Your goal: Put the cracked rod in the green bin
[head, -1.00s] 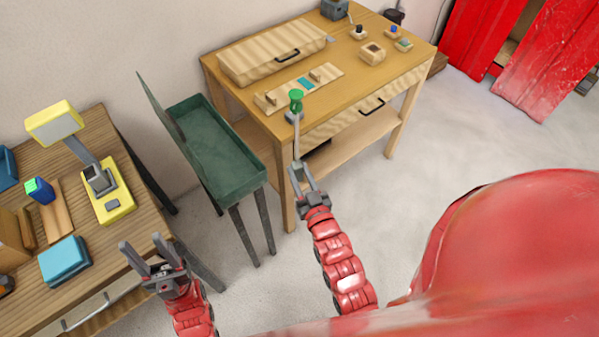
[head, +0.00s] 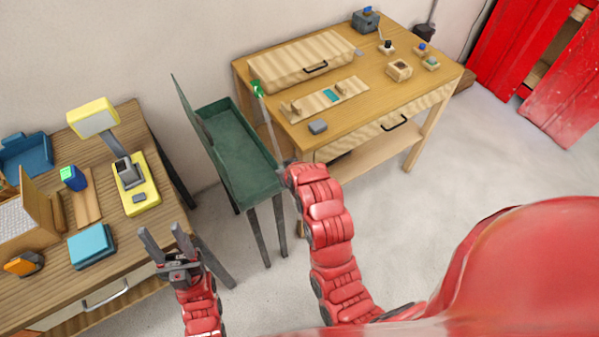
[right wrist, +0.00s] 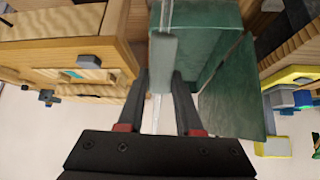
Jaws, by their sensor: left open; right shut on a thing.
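My right gripper (right wrist: 167,85) is shut on a thin clear rod (head: 267,122). In the head view the rod slants up to a green top and my right wrist hides the jaws. The rod also shows between the fingers in the right wrist view (right wrist: 157,110), with a grey-green piece at the fingertips. I cannot make out a crack. The green bin (head: 253,178) stands between the two tables, its lid tipped up at the left. The rod is near its right edge in the picture; I cannot tell whether it is above it. My left gripper (head: 166,246) is open and empty.
The right workbench (head: 370,112) carries a wooden case (head: 290,68), a slotted wooden board (head: 352,88) and a grey block (head: 317,127). The left desk (head: 100,222) holds a yellow lamp (head: 137,194) and a blue box (head: 92,246).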

